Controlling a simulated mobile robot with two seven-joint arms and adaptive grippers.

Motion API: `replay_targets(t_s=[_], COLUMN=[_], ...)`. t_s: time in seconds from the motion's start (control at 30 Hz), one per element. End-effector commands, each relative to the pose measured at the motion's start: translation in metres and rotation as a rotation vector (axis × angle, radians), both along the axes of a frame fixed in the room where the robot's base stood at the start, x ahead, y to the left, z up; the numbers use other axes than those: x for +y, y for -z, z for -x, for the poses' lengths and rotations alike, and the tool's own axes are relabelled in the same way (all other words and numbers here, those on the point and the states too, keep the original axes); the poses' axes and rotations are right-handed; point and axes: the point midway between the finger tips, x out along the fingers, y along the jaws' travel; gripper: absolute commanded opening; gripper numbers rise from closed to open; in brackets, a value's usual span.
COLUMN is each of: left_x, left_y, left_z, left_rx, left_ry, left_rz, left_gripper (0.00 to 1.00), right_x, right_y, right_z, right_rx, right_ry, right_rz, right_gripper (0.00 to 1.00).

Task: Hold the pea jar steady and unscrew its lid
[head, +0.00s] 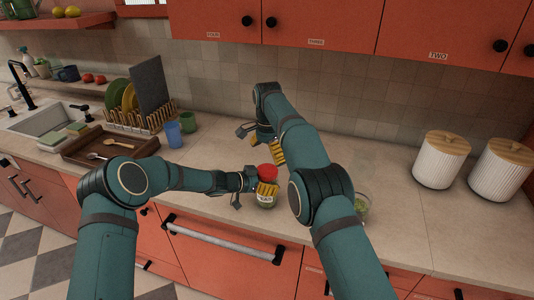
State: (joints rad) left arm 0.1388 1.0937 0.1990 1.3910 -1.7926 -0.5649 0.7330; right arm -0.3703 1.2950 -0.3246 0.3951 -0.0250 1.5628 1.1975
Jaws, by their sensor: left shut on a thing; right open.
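The pea jar (265,199) is a small glass jar with a pale label and a red lid (266,170) on top. It is upright near the front edge of the counter; I cannot tell whether its base touches the counter. My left gripper (265,186) is shut on the jar body from the left, just below the lid, and its yellow finger pad covers part of the glass. My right gripper (262,143) is open and empty, behind and above the jar, apart from the lid. My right forearm hides part of the counter behind it.
A glass bowl (362,204) with green contents is partly hidden by my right arm. White canisters (441,160) with wooden lids stand at right. A blue cup (173,135), green cup (188,122), wooden tray (78,160) and dish rack (168,108) stand at left. Orange cupboards (320,22) hang above.

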Motion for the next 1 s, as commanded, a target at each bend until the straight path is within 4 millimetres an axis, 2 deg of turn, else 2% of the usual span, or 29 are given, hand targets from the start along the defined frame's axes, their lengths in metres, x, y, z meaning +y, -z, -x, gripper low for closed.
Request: replay_targets(t_s=[0.13,0.27,0.47,0.8,1.0], left_x=[0.000,0.000,0.000,0.000,0.000], left_y=[0.001,0.001,0.001,0.001,0.001], left_z=[0.000,0.000,0.000,0.000,0.000], left_rx=[0.001,0.001,0.001,0.001,0.001], left_ry=[0.000,0.001,0.001,0.001,0.001], left_rz=[-0.002,-0.002,-0.002,-0.002,-0.002], left_gripper=[0.00,0.00,0.00,0.00,0.00], right_x=[0.002,0.003,0.003,0.003,0.003], right_y=[-0.010,-0.009,0.009,0.056,0.066], right_z=[0.001,0.001,0.002,0.001,0.001], right_rx=[-0.004,-0.002,0.001,0.000,-0.002], right_ry=[0.127,0.169,0.170,0.168,0.168], right_rz=[0.000,0.000,0.000,0.000,0.000], right_gripper=[1.00,1.00,1.00,1.00,1.00])
